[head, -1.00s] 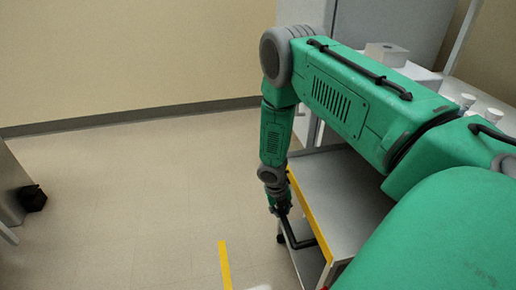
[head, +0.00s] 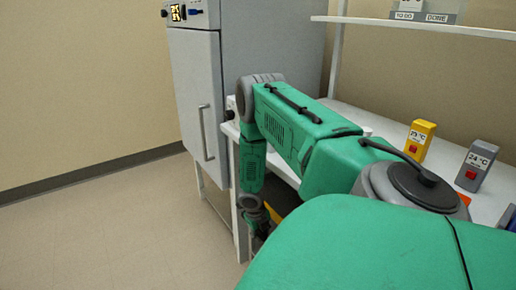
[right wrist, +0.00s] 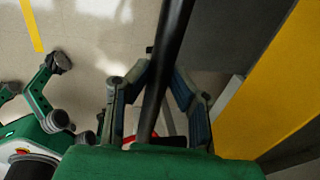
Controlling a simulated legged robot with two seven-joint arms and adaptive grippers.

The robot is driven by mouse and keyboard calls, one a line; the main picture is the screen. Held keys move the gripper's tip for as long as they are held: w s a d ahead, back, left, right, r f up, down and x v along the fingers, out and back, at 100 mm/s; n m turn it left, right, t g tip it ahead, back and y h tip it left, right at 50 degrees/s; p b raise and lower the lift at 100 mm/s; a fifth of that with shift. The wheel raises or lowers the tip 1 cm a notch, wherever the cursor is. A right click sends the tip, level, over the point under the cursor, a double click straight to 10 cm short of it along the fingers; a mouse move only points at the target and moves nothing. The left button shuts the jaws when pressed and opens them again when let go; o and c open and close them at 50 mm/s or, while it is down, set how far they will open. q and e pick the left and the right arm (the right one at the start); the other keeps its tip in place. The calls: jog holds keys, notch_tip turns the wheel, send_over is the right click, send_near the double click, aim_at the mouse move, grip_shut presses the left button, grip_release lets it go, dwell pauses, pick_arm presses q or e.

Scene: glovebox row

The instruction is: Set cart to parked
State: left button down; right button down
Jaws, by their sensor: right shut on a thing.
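The cart shows in the head view only as a bit of its yellow edge (head: 272,212), low beside the bench; my arm hides the rest. In the right wrist view its wide yellow edge (right wrist: 268,85) runs down the right side beside dark grey panels. My right gripper (head: 263,226) hangs low at the cart. In the right wrist view the fingers of my right gripper (right wrist: 156,100) are shut around the black bar handle (right wrist: 176,28). My left gripper is in neither view.
A grey cabinet (head: 194,90) with a door handle stands at the back. A white bench (head: 375,125) at right holds a yellow unit (head: 420,140) and a grey unit (head: 477,166). A shelf (head: 420,27) is above. Floor (head: 120,225) at left is clear. Yellow floor tape (right wrist: 32,25) shows in the wrist view.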

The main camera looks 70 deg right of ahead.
jog(key=shift+d+r, duration=0.15)
jog(key=shift+d, duration=0.15)
jog(key=c, duration=1.5)
grip_release()
jog(key=shift+o, duration=0.4)
jog(key=shift+s, duration=0.15)
jog(key=shift+a+r, duration=0.15)
jog(key=shift+r, duration=0.35)
notch_tip(320, 180, up, 11)
jog(key=w+a, duration=0.1)
jog(key=shift+w+a+f, duration=0.15)
jog(key=shift+a+f, duration=0.05)
jog(key=shift+a, duration=0.15)
